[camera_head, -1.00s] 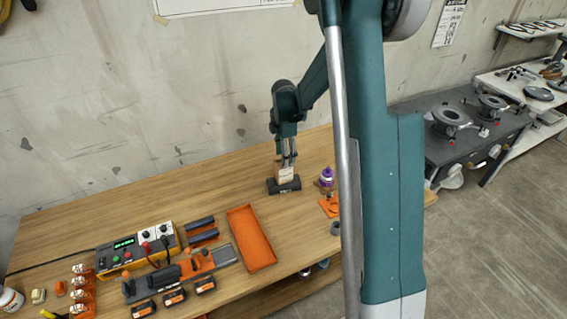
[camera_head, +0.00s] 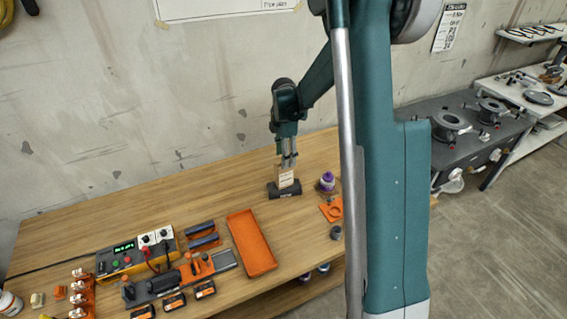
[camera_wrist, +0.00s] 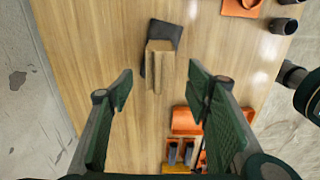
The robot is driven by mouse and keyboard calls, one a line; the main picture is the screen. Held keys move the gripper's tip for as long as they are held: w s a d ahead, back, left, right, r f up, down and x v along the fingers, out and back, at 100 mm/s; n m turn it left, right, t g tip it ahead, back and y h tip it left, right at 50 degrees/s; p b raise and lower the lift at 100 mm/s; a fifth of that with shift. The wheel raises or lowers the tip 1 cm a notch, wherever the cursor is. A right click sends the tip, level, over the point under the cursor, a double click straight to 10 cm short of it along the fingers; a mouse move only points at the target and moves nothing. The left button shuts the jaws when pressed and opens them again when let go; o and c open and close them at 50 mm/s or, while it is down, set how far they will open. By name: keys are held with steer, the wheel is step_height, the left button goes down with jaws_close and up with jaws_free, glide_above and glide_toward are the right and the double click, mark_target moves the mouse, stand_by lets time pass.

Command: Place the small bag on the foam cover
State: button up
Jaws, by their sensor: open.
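The small bag (camera_head: 286,178) is a light tan upright packet on the dark foam cover (camera_head: 284,191) on the wooden bench. In the wrist view the bag (camera_wrist: 160,65) stands over the dark pad (camera_wrist: 167,33), which shows behind it and at its left side. My gripper (camera_head: 288,161) is just above the bag, pointing down. In the wrist view its green fingers are spread wide, with bench visible on both sides of the bag between them. The bag's underside is hidden.
A purple-capped bottle (camera_head: 327,181) and an orange plate (camera_head: 331,209) stand right of the foam cover. An orange tray (camera_head: 251,243) lies in front, with a yellow control box (camera_head: 137,251) and tools to its left. The back left bench is clear.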

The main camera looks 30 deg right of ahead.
steer(key=s+a+r+m+t, duration=0.2)
steer(key=s+a+r+m, duration=0.25)
steer(key=s+r, duration=0.45)
steer(key=s+a+r+m+t, duration=0.1)
steer(key=s+a+r+m, duration=0.3)
steer(key=s+a+r, duration=0.45)
steer(key=s+a+r+m+t, duration=0.2)
steer(key=s+m, duration=0.2)
steer(key=s, duration=0.5)
steer(key=s+a+r+m+t, duration=0.2)
steer(key=s+m, duration=0.3)
steer(key=s, duration=0.4)
steer(key=shift+s+a, duration=0.35)
steer(key=shift+a, duration=0.1)
steer(key=shift+m, duration=0.25)
step_height(320, 180, down, 5)
steer(key=b, duration=0.5)
steer(key=shift+f, duration=0.1)
stand_by(0.3)
